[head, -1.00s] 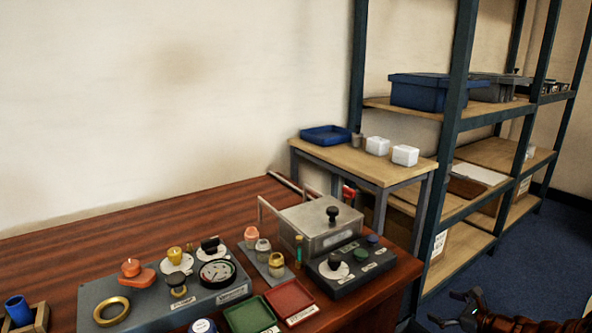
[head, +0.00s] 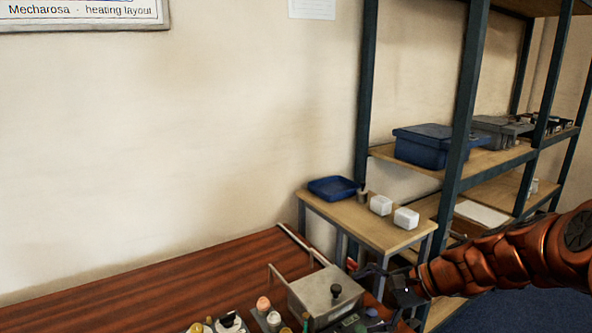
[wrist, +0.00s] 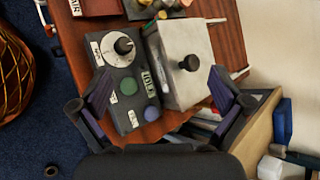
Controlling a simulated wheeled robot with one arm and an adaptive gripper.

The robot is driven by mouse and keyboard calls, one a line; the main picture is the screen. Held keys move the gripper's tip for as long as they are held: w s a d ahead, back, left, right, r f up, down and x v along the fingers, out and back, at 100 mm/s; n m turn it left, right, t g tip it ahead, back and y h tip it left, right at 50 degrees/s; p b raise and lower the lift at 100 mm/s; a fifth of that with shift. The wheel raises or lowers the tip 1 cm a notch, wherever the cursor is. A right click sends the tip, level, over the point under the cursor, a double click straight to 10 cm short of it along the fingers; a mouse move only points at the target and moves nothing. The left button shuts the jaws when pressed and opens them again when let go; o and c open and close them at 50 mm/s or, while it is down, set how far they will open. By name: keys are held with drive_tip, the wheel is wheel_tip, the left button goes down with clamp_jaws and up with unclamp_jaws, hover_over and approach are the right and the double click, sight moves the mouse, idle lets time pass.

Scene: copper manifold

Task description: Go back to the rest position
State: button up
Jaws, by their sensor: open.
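My gripper (head: 382,279) is at the right end of the wooden bench in the head view, at the end of my copper-coloured arm. In the wrist view its two fingers (wrist: 160,108) are spread wide with nothing between them. Below and beyond them is a dark control box (wrist: 128,95) with a dial, a green button and a purple-blue button. Beside it is a metal box with a black knob (wrist: 185,65), which also shows in the head view (head: 318,294). The fingers look apart from these things, though the exact height is hard to tell.
A small side table (head: 372,224) holds a blue tray (head: 333,187) and white blocks (head: 405,218). A shelf rack with a blue bin (head: 424,148) stands at the right. The wooden bench (head: 130,306) is bare at the left. Blue floor (head: 510,310) shows at the lower right.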

drive_tip(key=s+a+r+n+g+h+p, duration=0.2)
drive_tip(key=s+r+n+p, duration=0.15)
drive_tip(key=s, duration=0.45)
drive_tip(key=s+a+r+n+g+h+p, duration=0.25)
drive_tip(key=s+r+p, duration=0.2)
drive_tip(key=s, duration=0.35)
drive_tip(key=s+d+r+n+h+p, duration=0.2)
drive_tip(key=s+d+r+n+p, duration=0.1)
drive_tip(key=s, duration=0.4)
drive_tip(key=s+d+r+n+h+p, duration=0.3)
drive_tip(key=s+d+r+p, duration=0.1)
drive_tip(key=s+d+p, duration=0.1)
drive_tip(key=shift+s+r+n+g+p, duration=0.15)
drive_tip(key=shift+s+n+g+p, duration=0.2)
drive_tip(key=shift+s+p, duration=0.7)
drive_tip(key=shift+s+h, duration=0.15)
drive_tip(key=shift+h, duration=0.1)
